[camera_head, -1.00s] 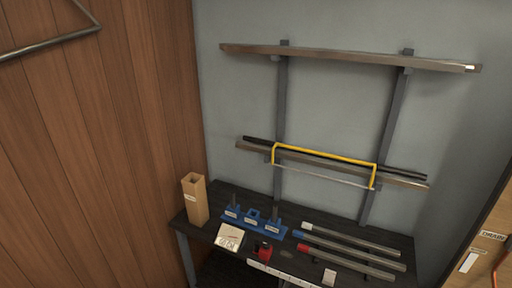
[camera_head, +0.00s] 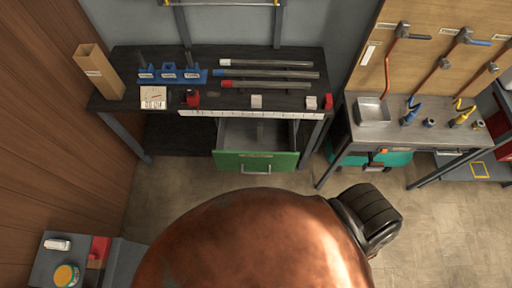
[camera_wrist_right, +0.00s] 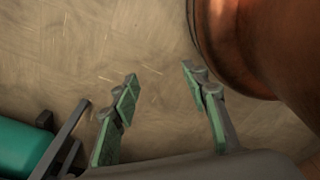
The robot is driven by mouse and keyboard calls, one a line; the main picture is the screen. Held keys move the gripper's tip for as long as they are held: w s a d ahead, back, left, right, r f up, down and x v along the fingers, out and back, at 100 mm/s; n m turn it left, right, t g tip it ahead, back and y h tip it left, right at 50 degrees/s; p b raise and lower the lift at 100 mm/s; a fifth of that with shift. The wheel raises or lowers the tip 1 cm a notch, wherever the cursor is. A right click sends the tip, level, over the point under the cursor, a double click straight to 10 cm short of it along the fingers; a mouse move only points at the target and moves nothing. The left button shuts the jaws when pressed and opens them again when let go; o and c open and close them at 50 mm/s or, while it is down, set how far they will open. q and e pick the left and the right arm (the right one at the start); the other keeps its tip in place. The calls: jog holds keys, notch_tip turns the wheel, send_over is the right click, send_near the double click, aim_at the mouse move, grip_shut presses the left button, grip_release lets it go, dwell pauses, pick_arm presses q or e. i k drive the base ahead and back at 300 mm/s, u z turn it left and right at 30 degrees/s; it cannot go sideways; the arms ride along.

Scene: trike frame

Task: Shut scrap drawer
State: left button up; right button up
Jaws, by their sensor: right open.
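A drawer with a green front (camera_head: 228,161), a small label and a pale handle (camera_head: 255,170) stands pulled out under the dark workbench (camera_head: 230,96). Its grey inside shows from above. The label is too small to read. My right gripper (camera_wrist_right: 159,73) is open and empty in the right wrist view, with bare floor between and beyond its fingers. The drawer does not show in that view, and the right gripper does not show in the head view. My left gripper is in neither view.
On the bench are a wooden box (camera_head: 99,75), a blue holder (camera_head: 171,76) and several bars. A second bench (camera_head: 345,137) with a metal tray (camera_head: 372,111) stands right, a teal thing (camera_head: 390,158) beneath. A grey surface (camera_head: 60,260) lies bottom left. The floor before the drawer is clear.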

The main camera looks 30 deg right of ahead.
aim_at(238, 148)
jog(key=z, duration=1.05)
jog(key=k, duration=0.35)
